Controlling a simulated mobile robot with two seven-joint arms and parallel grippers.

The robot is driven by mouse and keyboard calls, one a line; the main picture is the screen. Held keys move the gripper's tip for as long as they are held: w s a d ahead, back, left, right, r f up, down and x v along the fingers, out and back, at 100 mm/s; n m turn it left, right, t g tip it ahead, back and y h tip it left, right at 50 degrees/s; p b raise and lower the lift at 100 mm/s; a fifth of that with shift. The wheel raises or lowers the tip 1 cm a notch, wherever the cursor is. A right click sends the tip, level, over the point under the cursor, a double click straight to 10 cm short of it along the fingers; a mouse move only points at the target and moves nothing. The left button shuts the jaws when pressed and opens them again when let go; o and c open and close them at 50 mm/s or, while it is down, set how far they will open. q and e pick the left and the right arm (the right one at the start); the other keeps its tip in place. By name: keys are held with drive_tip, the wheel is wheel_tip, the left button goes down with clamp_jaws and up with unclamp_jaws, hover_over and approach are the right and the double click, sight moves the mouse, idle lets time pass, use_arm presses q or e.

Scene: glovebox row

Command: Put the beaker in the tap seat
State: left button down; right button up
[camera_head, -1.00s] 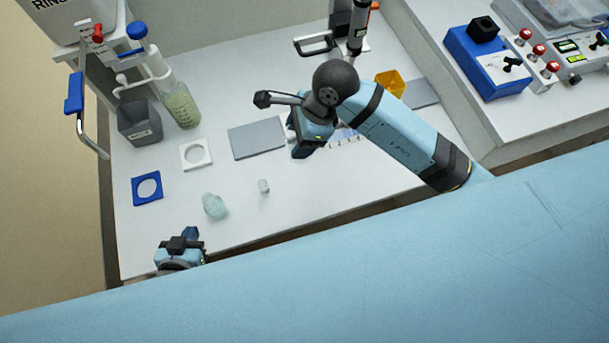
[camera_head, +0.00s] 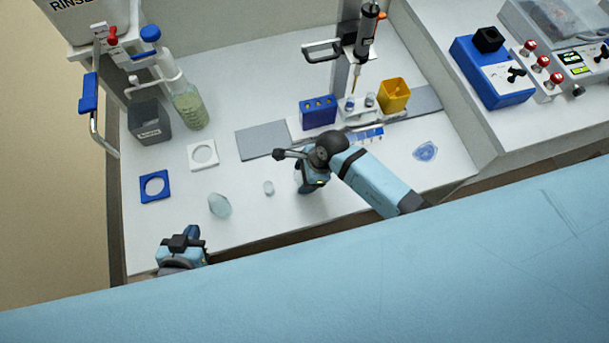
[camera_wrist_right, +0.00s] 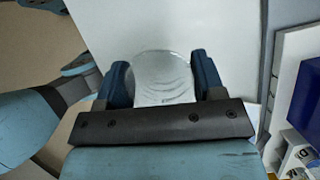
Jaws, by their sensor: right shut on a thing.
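My right gripper (camera_head: 306,187) is low over the front middle of the bench. In the right wrist view its blue fingers are shut on a clear round glass vessel, the beaker (camera_wrist_right: 163,80); in the head view the arm hides it. A white square with a round opening (camera_head: 192,158) and a blue square with a round opening (camera_head: 145,193) lie at the left; I cannot tell which is the tap seat. My left gripper (camera_head: 188,236) is at the front left edge, apart from these, and its opening is unclear.
A clear glass piece (camera_head: 219,205) and a small pale vial (camera_head: 268,187) are left of my right gripper. Behind are a grey mat (camera_head: 262,141), blue rack (camera_head: 318,112), yellow bin (camera_head: 394,95), green-liquid bottle (camera_head: 188,106) and grey bin (camera_head: 150,122). A red tap (camera_head: 112,35) is at upper left.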

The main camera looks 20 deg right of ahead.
drive_tip(key=shift+f, duration=0.45)
drive_tip(key=shift+f, duration=0.1)
drive_tip(key=o, duration=1)
